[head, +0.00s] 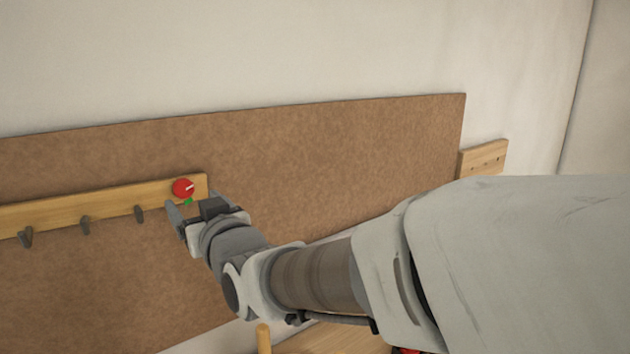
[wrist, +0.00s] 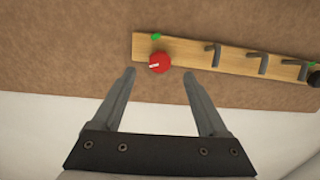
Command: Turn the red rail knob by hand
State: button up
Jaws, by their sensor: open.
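The red knob (head: 183,188) sits on the right end of a wooden rail (head: 100,203) mounted on a brown board, with a white pointer mark on its face. In the wrist view the red knob (wrist: 159,62) lies just beyond the fingertips, between their lines, and its white mark points left. A small green mark (wrist: 156,37) is beside it on the rail. My gripper (head: 180,216) is close to the knob in the head view, at its lower right. In the wrist view my gripper (wrist: 158,74) is open, with nothing between its fingers.
Several dark hooks (wrist: 263,63) stick out along the rail beyond the knob. The brown board (head: 350,150) behind is bare to the right of the rail. A wooden block (head: 483,158) is at the board's right edge. A wooden surface (head: 325,340) shows low down.

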aim_at(185, 191)
jog(key=shift+p+x, duration=0.6)
jog(key=shift+x, duration=2.05)
jog(key=shift+c, duration=0.4)
grip_shut()
